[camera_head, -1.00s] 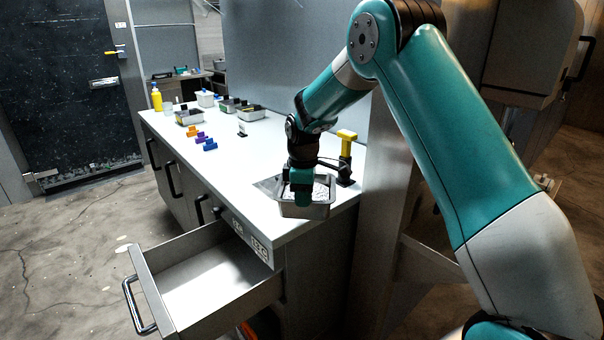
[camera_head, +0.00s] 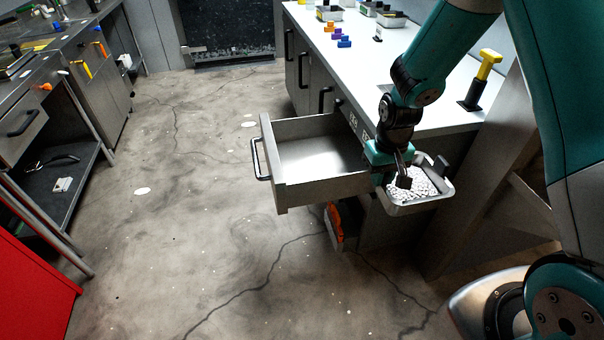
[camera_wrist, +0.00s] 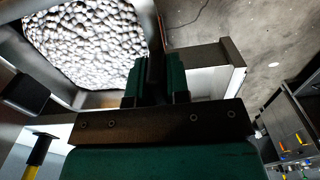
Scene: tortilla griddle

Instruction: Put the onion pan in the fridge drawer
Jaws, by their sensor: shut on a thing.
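The onion pan (camera_head: 424,205) is a metal pan filled with white diced pieces. My gripper (camera_head: 399,178) is shut on its left wall and holds it in the air off the counter's front. In the wrist view the pan (camera_wrist: 42,62) fills the upper left, and my gripper (camera_wrist: 156,75) grips its edge. The fridge drawer (camera_head: 293,192) is pulled open and empty, just left of the pan in the head view. It also shows in part in the wrist view (camera_wrist: 208,57), beyond my fingers. My gripper hides the drawer's right end in the head view.
The white counter (camera_head: 410,65) runs above the drawer. A yellow-handled tool (camera_head: 488,65) stands on it at the right. Small coloured blocks and other pans sit at its far end. An orange object (camera_head: 335,226) is below the drawer. The floor at left is clear.

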